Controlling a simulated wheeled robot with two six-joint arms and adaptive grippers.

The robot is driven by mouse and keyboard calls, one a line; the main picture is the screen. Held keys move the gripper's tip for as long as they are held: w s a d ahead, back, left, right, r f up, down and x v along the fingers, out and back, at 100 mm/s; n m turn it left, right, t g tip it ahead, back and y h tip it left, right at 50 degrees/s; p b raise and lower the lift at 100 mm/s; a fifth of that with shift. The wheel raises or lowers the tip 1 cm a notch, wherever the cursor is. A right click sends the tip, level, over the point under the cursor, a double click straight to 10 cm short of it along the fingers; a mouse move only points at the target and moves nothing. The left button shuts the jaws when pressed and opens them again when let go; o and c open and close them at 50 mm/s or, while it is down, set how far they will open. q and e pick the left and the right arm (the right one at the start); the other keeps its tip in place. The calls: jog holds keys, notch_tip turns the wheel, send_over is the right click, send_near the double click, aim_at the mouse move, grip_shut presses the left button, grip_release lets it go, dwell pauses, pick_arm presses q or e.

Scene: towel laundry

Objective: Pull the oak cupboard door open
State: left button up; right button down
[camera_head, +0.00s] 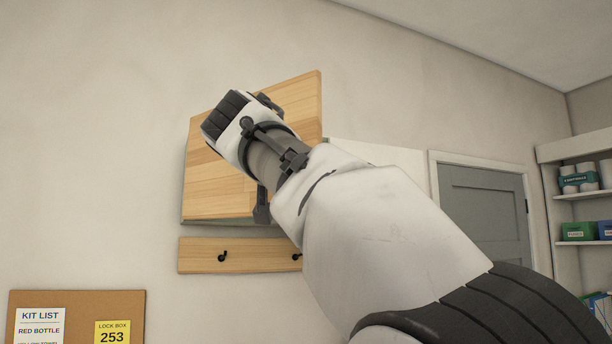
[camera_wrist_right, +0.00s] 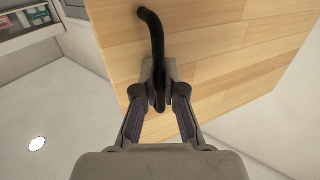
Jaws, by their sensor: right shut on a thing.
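The oak cupboard door (camera_head: 210,185) is a pale wood panel high on the wall in the head view. It stands at an angle, its right edge out towards me. It also fills the upper right of the wrist view (camera_wrist_right: 235,50). Its black curved bar handle (camera_wrist_right: 152,28) shows in the wrist view. My right gripper (camera_wrist_right: 160,92) is shut on the lower part of this handle. In the head view my right arm and wrist cover the handle and the door's lower right. My left gripper is not in view.
A wooden rail with black hooks (camera_head: 222,257) is below the cupboard. A cork board (camera_head: 75,302) hangs at lower left. A grey room door (camera_head: 484,212) and shelves (camera_head: 585,195) with tins and boxes stand to the right.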

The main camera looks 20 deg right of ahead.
jog(key=shift+s+a, duration=0.25)
jog(key=shift+a, duration=0.3)
jog(key=shift+s+a, duration=0.25)
jog(key=shift+a, duration=0.25)
jog(key=c, duration=1.5)
grip_release()
jog(key=shift+c, duration=0.2)
jog(key=shift+d, duration=0.1)
